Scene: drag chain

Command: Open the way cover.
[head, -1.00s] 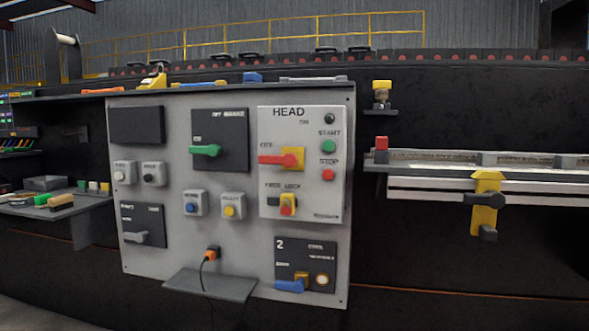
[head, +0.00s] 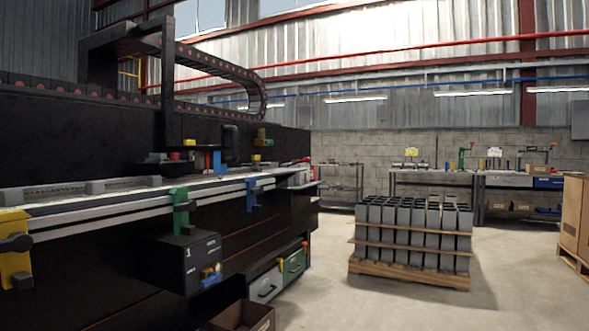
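A long machine side with a silver rail (head: 110,213) runs along the left of the head view. Low grey cover sections (head: 110,185) lie along the ledge above the rail; I cannot tell which of them is the way cover, or whether it is open. A yellow latch with a black knob (head: 14,248) sits on the rail at the left edge. A green latch (head: 180,211) and a blue latch (head: 251,193) sit farther along it. My gripper is not in view.
A black box with a blue lever (head: 203,262) juts out below the rail. Drawers (head: 280,270) and an open brown box (head: 243,318) stand low beside the machine. A pallet of grey tubes (head: 412,235) stands at the right. The concrete floor (head: 325,300) between is clear.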

